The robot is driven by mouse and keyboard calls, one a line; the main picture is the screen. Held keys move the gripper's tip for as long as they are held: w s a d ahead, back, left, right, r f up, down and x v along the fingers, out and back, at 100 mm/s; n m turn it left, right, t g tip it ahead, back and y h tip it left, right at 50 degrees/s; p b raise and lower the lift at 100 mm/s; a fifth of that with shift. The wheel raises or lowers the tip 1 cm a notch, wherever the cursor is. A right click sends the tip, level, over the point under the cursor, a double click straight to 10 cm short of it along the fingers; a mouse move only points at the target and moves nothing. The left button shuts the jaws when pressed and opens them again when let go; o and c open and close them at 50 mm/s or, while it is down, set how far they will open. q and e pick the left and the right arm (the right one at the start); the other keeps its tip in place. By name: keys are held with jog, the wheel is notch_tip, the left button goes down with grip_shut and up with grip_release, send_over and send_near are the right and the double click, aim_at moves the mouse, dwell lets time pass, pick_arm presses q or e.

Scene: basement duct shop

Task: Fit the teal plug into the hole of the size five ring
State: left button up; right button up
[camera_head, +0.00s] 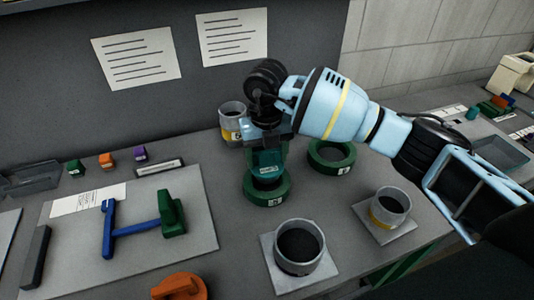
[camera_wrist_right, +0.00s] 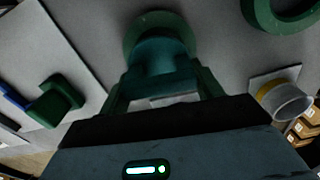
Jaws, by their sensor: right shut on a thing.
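My right gripper (camera_head: 267,150) points down and is shut on the teal plug (camera_head: 266,171). The plug is upright, directly over the hole of a dark green ring (camera_head: 266,196) lying on the bench. In the right wrist view the plug (camera_wrist_right: 160,56) shows between the fingers, with the ring (camera_wrist_right: 160,18) around its far end. I cannot tell whether the plug's lower end is inside the hole or just above it. A second green ring (camera_head: 330,167) lies to the right, with an open hole. The ring labels are too small to read. My left gripper is not in view.
Grey cups stand on square plates at the front (camera_head: 299,248) and right (camera_head: 389,207); another cup (camera_head: 232,122) stands behind the gripper. A light board (camera_head: 175,240) at left bears blue and green pieces. An orange piece (camera_head: 180,287) lies at the front edge.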

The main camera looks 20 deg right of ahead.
aim_at(267, 164)
jog(key=shift+f+b, duration=0.3)
jog(key=shift+f, duration=1.85)
dwell(0.4)
jog(key=o, duration=1.2)
jog(key=shift+r, duration=3.95)
